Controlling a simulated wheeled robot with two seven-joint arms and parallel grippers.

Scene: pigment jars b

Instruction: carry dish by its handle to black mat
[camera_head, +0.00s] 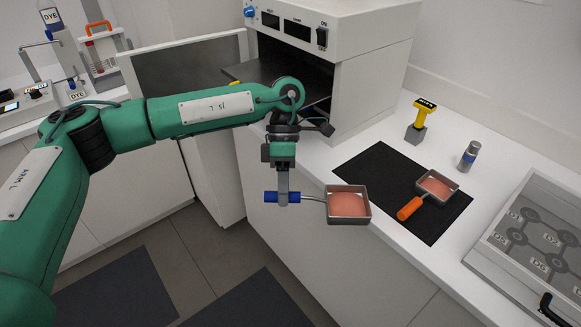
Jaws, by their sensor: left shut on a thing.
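My left gripper (283,198) is shut on the blue handle (270,197) of a square metal dish (347,219) with pink pigment in it. The dish is held level in front of the counter edge, to the left of the black mat (375,170). The black mat lies on the white counter. A second similar dish (436,187) with an orange handle (409,209) stands on the right part of the mat. The left part of the mat is bare. My right gripper does not show.
An oven (370,85) with its door (185,75) open stands behind my left arm. A yellow-topped tool (418,122) and a small grey jar (468,157) stand behind the mat. A marked tray (535,240) with a black handle is at right.

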